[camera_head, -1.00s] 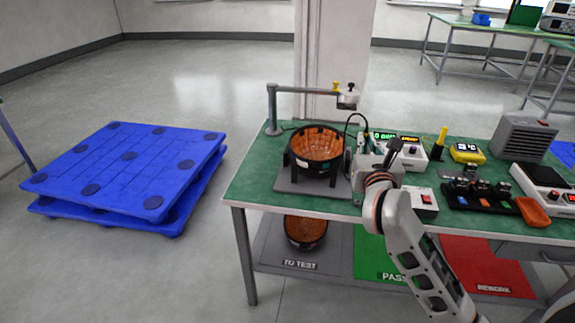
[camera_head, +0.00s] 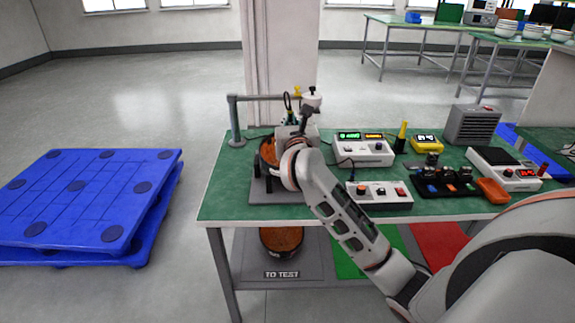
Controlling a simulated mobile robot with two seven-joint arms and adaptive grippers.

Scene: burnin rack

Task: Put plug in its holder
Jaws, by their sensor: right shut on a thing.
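My right gripper (camera_head: 293,130) is over the left part of the green workbench, beside and partly in front of the round black-and-orange unit (camera_head: 267,152). The plug itself is mostly hidden by the gripper and wrist. The unit stands on a grey plate (camera_head: 262,198), largely covered by my right arm. I cannot make out the plug's holder. My left gripper is out of view.
A grey post with an arm (camera_head: 235,122) stands behind the unit. Right of my gripper are a tester with lit displays (camera_head: 362,150), a switch box (camera_head: 378,195), a black rack (camera_head: 443,185) and an orange tray (camera_head: 493,190). Blue pallets (camera_head: 85,200) lie left.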

